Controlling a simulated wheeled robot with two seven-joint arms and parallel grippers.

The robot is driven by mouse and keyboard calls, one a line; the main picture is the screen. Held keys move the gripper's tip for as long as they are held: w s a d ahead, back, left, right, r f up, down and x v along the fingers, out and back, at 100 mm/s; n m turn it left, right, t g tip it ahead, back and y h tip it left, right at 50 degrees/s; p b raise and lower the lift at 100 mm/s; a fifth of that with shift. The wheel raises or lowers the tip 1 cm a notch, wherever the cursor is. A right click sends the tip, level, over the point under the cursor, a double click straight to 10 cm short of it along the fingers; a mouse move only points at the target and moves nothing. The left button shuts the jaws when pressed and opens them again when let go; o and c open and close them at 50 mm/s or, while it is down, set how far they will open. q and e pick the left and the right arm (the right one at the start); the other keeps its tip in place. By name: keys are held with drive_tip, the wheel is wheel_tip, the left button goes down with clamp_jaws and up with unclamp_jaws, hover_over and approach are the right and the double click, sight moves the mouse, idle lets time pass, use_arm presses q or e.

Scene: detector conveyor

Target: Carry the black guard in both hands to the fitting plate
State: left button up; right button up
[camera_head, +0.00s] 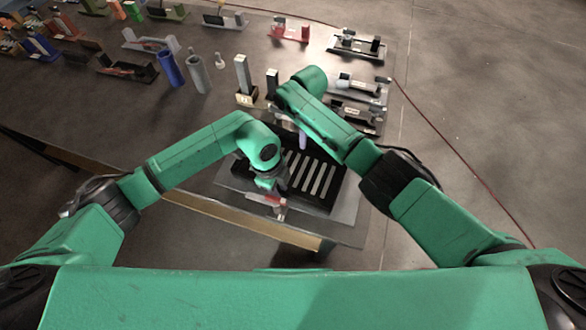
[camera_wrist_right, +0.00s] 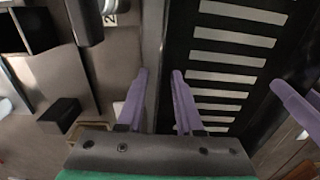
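The black guard (camera_head: 325,185), a dark panel with a row of pale slots, lies flat or nearly so over a grey plate (camera_head: 347,207) near the table's front edge. I cannot tell whether this is the fitting plate, or whether the guard touches it. My right gripper (camera_head: 303,140) is at the guard's far side. In the right wrist view its purple fingers (camera_wrist_right: 160,75) stand apart on either side of the guard's dark edge (camera_wrist_right: 228,62); contact is unclear. My left gripper (camera_head: 270,190) is at the guard's near left side, its fingertips mostly hidden. A purple finger (camera_wrist_right: 290,98) shows beyond the guard.
Fixtures with small parts (camera_head: 357,88) stand behind the guard on the right. Upright posts (camera_head: 243,72), a blue cylinder (camera_head: 171,68) and a grey cylinder (camera_head: 198,74) stand farther back. A red-and-grey piece (camera_head: 272,204) sits by the front edge. The table's left front is clear.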

use_arm(q)
drive_tip(key=shift+r, duration=0.1)
use_arm(e)
drive_tip(key=shift+r, duration=0.2)
use_arm(q)
wheel_tip(320, 180, up, 12)
drive_tip(key=a, duration=0.1)
drive_tip(key=shift+w+a+f, duration=0.2)
drive_tip(key=shift+w+a, duration=0.15)
use_arm(e)
wheel_tip(320, 180, up, 12)
drive_tip(key=shift+f, duration=0.2)
